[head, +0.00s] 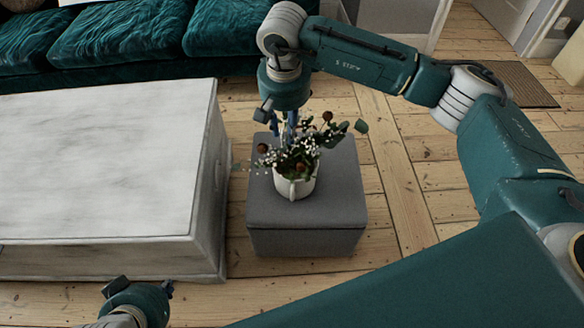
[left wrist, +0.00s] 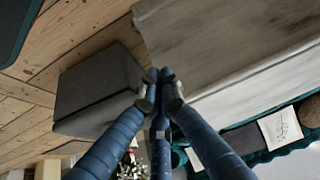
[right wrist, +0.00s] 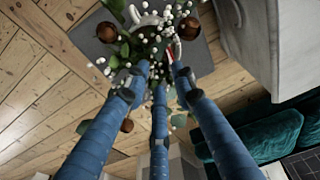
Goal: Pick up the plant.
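The plant (head: 295,165) is a bunch of leaves, white blossoms and brown round heads in a white mug-like pot (head: 295,184). It stands upright on a grey ottoman (head: 306,215). My right gripper (head: 290,124) points down into the top of the plant from above. In the right wrist view its fingers (right wrist: 160,72) are apart among the blossoms, with the pot (right wrist: 150,18) beyond; leaves hide some contact. My left gripper (head: 140,288) is low at the front left, away from the plant. In the left wrist view its fingertips (left wrist: 159,76) are together and empty.
A whitish low table (head: 100,165) stands left of the ottoman, with a narrow gap between. A teal sofa (head: 120,35) is behind. Bare floorboards (head: 405,200) lie to the right of the ottoman, and a brown mat (head: 510,84) lies at the far right.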

